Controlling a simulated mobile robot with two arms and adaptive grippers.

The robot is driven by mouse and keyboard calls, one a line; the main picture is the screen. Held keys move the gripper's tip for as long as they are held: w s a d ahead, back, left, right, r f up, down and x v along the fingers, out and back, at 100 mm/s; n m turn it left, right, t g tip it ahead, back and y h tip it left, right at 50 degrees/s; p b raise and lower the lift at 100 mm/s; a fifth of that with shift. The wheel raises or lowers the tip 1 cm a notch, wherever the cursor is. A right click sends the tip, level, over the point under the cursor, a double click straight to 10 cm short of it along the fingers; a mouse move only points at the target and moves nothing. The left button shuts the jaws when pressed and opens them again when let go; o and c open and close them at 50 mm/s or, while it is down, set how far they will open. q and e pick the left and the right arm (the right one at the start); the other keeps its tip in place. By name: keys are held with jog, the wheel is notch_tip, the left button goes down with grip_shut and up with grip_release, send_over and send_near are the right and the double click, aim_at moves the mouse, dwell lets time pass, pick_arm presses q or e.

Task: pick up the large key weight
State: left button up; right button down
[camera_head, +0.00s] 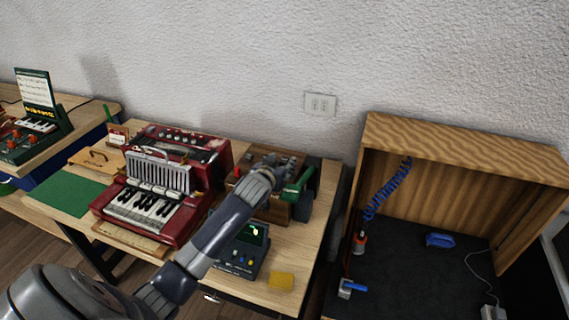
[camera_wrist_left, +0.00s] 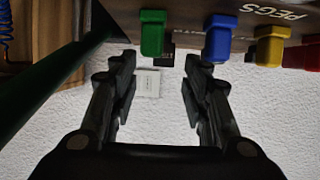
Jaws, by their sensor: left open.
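I cannot surely make out the large key weight in either view. My left arm reaches across the workbench, and its gripper (camera_head: 283,163) is at the wooden box (camera_head: 268,208) at the back right, hiding part of that box. In the left wrist view the gripper (camera_wrist_left: 158,65) is open, with nothing seen between its fingers. A small dark piece with pale lettering (camera_wrist_left: 167,58) shows just beyond the fingertips, partly behind a green peg (camera_wrist_left: 153,32); I cannot tell what it is. My right gripper is not in view.
Blue (camera_wrist_left: 220,38), yellow (camera_wrist_left: 270,46) and red pegs sit along a rack marked PEGS. A green bar (camera_wrist_left: 80,75) runs close by on the left.

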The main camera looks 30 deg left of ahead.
aim_at(284, 160)
pick_arm(q)
jog(key=shift+w+a+f, duration=0.1)
jog(key=shift+w+a, duration=0.15)
jog(key=shift+w, duration=0.2)
jog(key=shift+p+x, duration=0.55)
jog(key=shift+x, duration=1.45)
jog(key=shift+f, duration=0.1)
jog(key=shift+s, duration=0.1)
grip_shut()
